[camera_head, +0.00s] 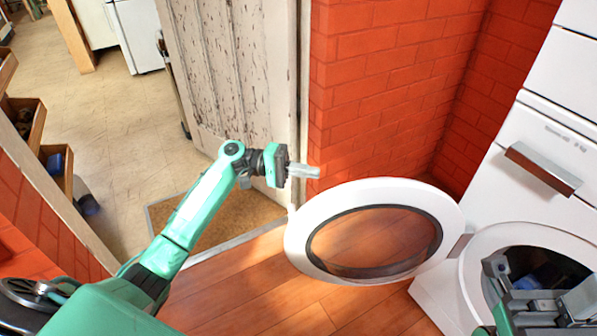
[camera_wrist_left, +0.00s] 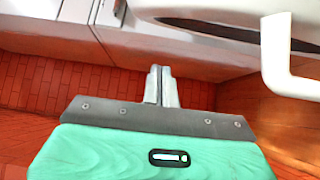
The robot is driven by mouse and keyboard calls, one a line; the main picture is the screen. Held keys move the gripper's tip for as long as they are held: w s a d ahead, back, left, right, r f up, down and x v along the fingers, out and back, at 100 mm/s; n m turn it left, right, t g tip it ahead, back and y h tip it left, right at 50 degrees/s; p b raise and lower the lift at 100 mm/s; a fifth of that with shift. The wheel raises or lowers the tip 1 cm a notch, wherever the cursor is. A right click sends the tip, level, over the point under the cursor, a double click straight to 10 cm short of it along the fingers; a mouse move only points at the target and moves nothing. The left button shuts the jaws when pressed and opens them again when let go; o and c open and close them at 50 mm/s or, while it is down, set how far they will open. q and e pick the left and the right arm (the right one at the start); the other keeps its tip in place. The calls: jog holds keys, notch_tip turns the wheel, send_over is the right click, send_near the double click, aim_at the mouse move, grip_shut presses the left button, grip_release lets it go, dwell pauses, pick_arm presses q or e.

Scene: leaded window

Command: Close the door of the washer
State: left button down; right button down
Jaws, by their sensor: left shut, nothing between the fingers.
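The washer door (camera_head: 300,238) is a white ring with a dark-edged clear window. It stands swung wide open to the left of the white washer (camera_head: 435,292), whose round opening shows at the lower right. My left gripper (camera_head: 304,171) is shut and empty, above the door's far left edge and apart from it in the picture.
A red brick wall (camera_head: 390,85) stands behind the door. A worn white house door (camera_head: 235,75) and a brown doormat (camera_head: 225,215) are at the left. Wooden floor (camera_head: 255,285) lies clear below the washer door. Dark contents (camera_head: 540,275) show inside the washer opening.

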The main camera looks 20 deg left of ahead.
pick_arm(q)
jog(key=s+d+b, duration=0.2)
jog(key=s+d, duration=0.1)
jog(key=d, duration=0.3)
jog(key=shift+d, duration=0.2)
jog(key=shift+s, duration=0.15)
